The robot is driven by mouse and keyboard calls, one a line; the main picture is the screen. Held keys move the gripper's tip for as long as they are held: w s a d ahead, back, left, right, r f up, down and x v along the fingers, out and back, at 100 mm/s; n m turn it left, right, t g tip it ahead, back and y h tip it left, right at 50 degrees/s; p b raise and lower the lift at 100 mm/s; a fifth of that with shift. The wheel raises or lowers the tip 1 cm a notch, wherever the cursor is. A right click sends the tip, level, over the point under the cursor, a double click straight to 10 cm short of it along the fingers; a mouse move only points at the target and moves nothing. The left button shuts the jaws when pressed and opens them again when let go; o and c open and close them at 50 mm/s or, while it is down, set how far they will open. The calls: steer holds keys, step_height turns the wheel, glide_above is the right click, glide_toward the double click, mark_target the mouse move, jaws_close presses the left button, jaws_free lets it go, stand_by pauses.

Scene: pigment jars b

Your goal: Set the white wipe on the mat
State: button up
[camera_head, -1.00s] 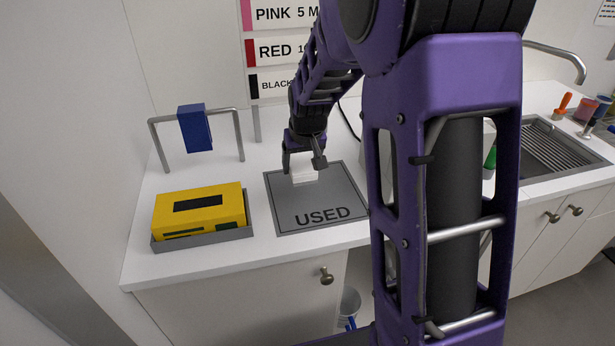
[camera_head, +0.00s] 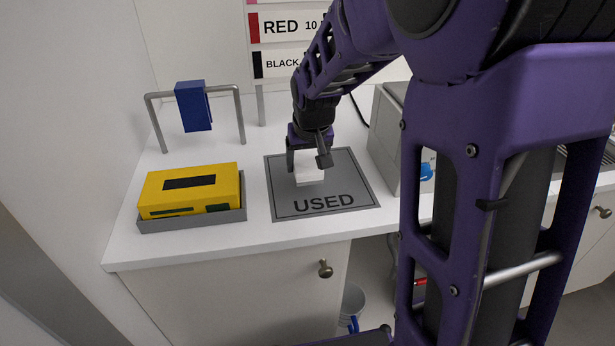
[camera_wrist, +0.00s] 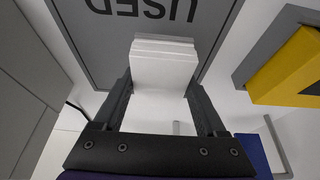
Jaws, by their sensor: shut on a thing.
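The white wipe (camera_head: 309,174) is a small folded stack between the fingers of my gripper (camera_head: 308,163). The grey mat (camera_head: 345,183) marked USED lies on the white counter, and the wipe is over its middle. I cannot tell whether the wipe touches the mat. In the wrist view the wipe (camera_wrist: 164,65) is gripped between both fingers of my gripper (camera_wrist: 160,90), with the mat (camera_wrist: 110,45) beyond it.
A yellow box (camera_head: 190,192) sits in a grey tray (camera_head: 190,223) left of the mat. A grey box (camera_head: 388,130) stands right of the mat. The counter's front strip is clear.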

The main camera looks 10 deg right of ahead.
mark_target(307, 189)
steer(key=shift+f+b, duration=0.3)
steer(key=shift+f, duration=2)
steer(key=shift+f, duration=0.2)
steer(key=o, duration=1.4)
steer(key=shift+r, duration=0.1)
steer(key=shift+r, duration=0.25)
steer(key=p+v, duration=0.1)
steer(key=v, duration=1)
steer(key=shift+s+r+p, duration=0.25)
steer(key=shift+r+p, duration=0.05)
steer(key=shift+p, duration=0.1)
